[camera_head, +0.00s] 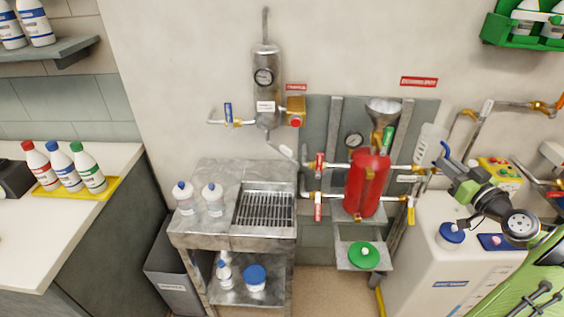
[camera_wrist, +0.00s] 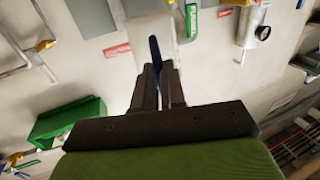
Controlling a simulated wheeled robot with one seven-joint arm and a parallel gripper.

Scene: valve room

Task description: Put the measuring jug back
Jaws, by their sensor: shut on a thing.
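The measuring jug (camera_head: 430,143) is a pale, translucent vessel with a blue handle. It is held in the air, slightly tilted, at the right of the panel, above the white cabinet. My gripper (camera_head: 449,162) is shut on the blue handle, coming from the lower right. In the wrist view the dark fingers of my gripper (camera_wrist: 160,72) close on the handle, and the pale body of the measuring jug (camera_wrist: 146,38) lies beyond them. Part of the handle is hidden between the fingers.
A red tank (camera_head: 367,183) with a metal funnel (camera_head: 383,108) and pipes with valves stands left of the jug. The white cabinet (camera_head: 418,235) carries a blue-lidded jar (camera_head: 450,235). A green lid (camera_head: 364,255) lies on a small shelf. A metal sink stand (camera_head: 207,232) is further left.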

